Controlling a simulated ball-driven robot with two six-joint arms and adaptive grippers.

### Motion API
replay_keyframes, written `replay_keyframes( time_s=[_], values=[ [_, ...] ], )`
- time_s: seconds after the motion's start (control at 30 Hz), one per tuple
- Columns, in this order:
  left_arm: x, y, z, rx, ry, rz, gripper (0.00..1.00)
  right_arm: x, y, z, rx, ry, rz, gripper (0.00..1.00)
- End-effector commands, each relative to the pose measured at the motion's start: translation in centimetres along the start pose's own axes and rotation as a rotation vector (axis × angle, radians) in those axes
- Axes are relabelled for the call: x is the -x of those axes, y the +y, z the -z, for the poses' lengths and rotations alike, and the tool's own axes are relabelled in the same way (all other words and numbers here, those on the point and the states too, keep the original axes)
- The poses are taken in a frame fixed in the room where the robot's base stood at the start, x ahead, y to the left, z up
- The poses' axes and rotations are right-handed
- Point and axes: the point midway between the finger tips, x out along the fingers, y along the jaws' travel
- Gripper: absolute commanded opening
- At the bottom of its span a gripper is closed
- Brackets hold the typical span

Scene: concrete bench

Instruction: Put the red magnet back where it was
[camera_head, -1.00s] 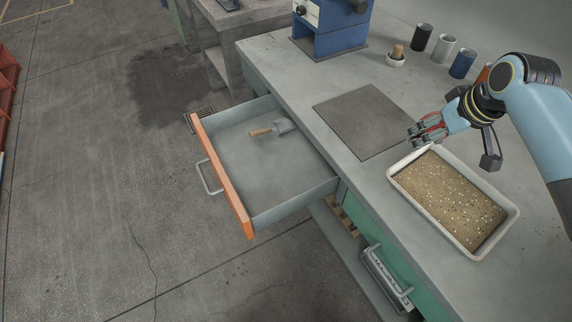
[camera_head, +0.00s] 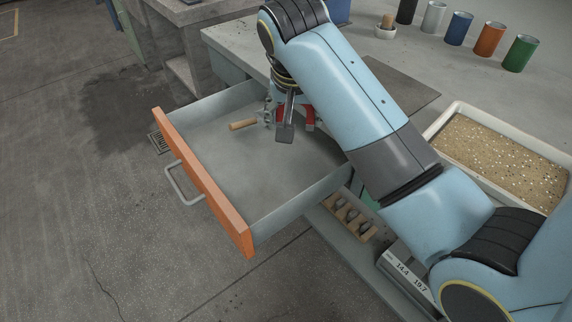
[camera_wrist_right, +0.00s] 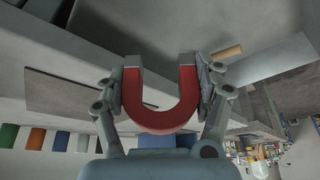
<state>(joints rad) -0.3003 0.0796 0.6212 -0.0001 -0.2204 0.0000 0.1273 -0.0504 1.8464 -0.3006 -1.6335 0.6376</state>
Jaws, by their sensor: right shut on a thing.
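The red magnet is a U shape with grey tips, held between the two fingers in the right wrist view (camera_wrist_right: 160,118). In the head view some of its red (camera_head: 309,116) shows beside my forearm. My right gripper (camera_wrist_right: 161,86) is shut on it, one finger against each outer side. In the head view this gripper is over the inner part of the open drawer (camera_head: 203,183), mostly hidden by my arm; its height above the floor is hard to judge. My left gripper is in neither view.
A trowel with a wooden handle (camera_head: 243,125) lies in the drawer, close to my right gripper in the picture. The drawer's front half is bare. On the bench are a tray of gritty sand (camera_head: 500,155), a dark mat (camera_head: 405,88) and several coloured cups (camera_head: 489,40).

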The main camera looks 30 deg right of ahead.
Motion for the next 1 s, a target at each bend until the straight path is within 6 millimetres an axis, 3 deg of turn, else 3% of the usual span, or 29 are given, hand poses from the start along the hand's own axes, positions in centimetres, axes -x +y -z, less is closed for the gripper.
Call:
replay_keyframes(
  time_s=[0.3, 0.43, 0.67, 0.9, 1.0],
  values=[
    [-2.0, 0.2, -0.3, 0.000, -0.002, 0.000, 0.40, -8.0, 0.1, -3.4, 0.003, -0.003, -0.003, 0.17],
    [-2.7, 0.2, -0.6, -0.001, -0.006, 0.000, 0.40, -10.6, 0.1, -4.4, 0.004, -0.002, -0.002, 0.17],
    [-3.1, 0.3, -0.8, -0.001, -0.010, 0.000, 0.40, -12.3, 0.1, -4.6, 0.002, 0.003, 0.001, 0.17],
    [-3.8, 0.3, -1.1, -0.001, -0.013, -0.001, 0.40, -13.8, 0.1, -0.9, 0.002, 0.004, 0.000, 0.17],
    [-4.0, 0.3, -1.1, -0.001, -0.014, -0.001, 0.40, -14.8, 0.1, -1.8, 0.002, -0.001, 0.000, 0.17]
  ],
)
